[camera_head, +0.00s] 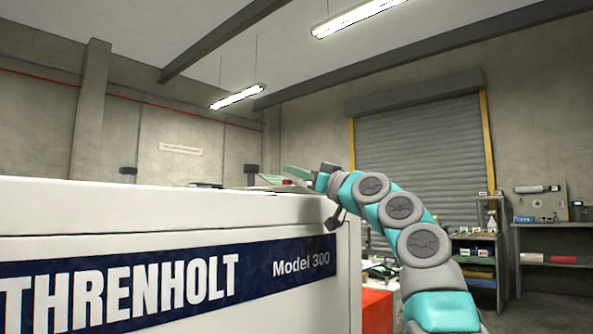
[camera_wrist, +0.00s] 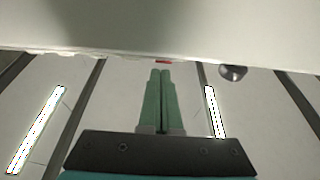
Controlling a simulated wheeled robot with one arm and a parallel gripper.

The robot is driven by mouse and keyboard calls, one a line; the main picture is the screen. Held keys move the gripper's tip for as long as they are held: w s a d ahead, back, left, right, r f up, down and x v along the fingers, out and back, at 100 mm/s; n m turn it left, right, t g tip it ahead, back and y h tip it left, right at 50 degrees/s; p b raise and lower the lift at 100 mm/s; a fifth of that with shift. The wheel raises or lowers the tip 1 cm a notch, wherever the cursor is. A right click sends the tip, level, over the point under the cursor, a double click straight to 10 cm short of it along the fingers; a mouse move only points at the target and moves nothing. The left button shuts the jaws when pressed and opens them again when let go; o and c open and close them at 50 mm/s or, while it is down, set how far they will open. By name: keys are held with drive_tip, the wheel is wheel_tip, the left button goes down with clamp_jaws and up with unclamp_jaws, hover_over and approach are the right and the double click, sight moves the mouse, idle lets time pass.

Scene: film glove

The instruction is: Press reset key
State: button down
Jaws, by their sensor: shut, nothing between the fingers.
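My gripper (camera_head: 287,168) is shut and empty, its green fingers reaching left above the far top right of a white machine (camera_head: 180,212). In the wrist view, the closed fingertips (camera_wrist: 161,72) point at the edge of a broad white surface. A small red piece (camera_wrist: 162,61) shows at that edge, just beyond the tips; I cannot tell whether it is the reset key or whether the tips touch it. A dark round knob (camera_wrist: 232,72) is to its right. No reset label is legible in either view.
The machine's front carries a blue "THRENHOLT Model 300" band (camera_head: 170,283) and fills the lower left. A red box (camera_head: 377,309) stands right of it, below my arm. Shelves (camera_head: 478,268) stand farther right, before a roller shutter (camera_head: 420,150). Space above the machine is open.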

drive_tip(key=shift+f+b, duration=0.4)
drive_tip(key=shift+f, duration=0.25)
